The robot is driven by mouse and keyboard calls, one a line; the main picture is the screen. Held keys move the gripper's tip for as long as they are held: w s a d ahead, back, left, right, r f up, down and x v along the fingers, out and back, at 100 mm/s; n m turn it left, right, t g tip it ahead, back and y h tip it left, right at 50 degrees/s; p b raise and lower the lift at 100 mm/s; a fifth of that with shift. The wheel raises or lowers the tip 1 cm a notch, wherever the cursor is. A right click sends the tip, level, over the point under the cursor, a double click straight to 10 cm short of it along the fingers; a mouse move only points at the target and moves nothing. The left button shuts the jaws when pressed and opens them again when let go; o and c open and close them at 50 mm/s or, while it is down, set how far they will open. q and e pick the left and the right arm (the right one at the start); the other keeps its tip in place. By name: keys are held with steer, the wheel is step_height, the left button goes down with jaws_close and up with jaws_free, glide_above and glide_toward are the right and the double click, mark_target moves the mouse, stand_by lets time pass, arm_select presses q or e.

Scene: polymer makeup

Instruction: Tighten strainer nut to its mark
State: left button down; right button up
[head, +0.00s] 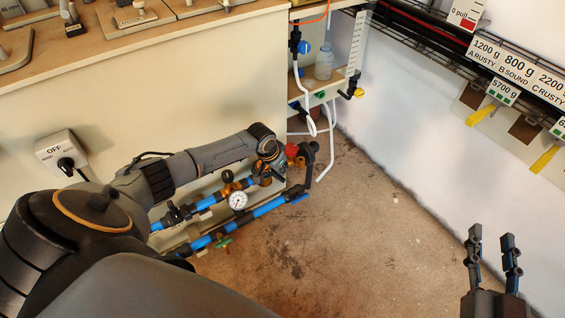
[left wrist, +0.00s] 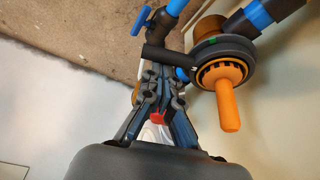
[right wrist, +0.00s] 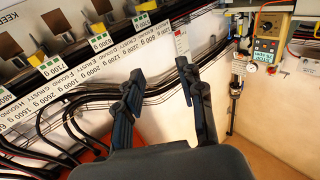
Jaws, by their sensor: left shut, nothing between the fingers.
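My left gripper (left wrist: 156,78) is shut and empty. In the left wrist view its fingertips are close to a black lever (left wrist: 165,57) on a round black collar (left wrist: 222,48) with a small green mark. The collar sits around a brown-orange fitting, with an orange toothed ring and orange cylinder (left wrist: 229,108) at its end. This looks like the strainer and its nut. Whether the fingers touch the lever I cannot tell. In the head view my left gripper (head: 279,164) is at the pipework and partly covers it. My right gripper (head: 494,240) is open and empty, over the floor.
Blue pipes (head: 257,212) with a pressure gauge (head: 238,200) run along the bench front. A red knob (head: 291,150) is close to my left gripper. A labelled weight rack (head: 520,70) lines the right wall. The concrete floor (head: 300,250) is clear between.

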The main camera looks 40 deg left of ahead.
arm_select(q)
steer(key=shift+s+r+m+p, duration=0.1)
steer(key=shift+s+m+p, duration=0.3)
steer(key=shift+p, duration=0.2)
steer(key=shift+s+p, duration=0.4)
steer(key=shift+p, duration=0.45)
arm_select(e)
steer(key=s+d+f+g+h, duration=0.25)
steer(key=s+f+g, duration=0.35)
steer(key=f, duration=0.4)
arm_select(q)
steer(key=shift+s+a+p, duration=0.25)
steer(key=shift+s+p, duration=0.5)
steer(key=shift+p, duration=0.4)
arm_select(e)
steer(key=s+d+f+g+h, duration=0.1)
steer(key=s+d+f+g, duration=0.1)
steer(key=s+f+g, duration=0.1)
steer(key=s+d+f+g, duration=0.2)
steer(key=s+f+g, duration=0.1)
steer(key=s+g, duration=0.2)
steer(key=shift+s+d+f+m+h, duration=0.25)
steer(key=shift+s+m+h, duration=0.15)
steer(key=shift+s, duration=1)
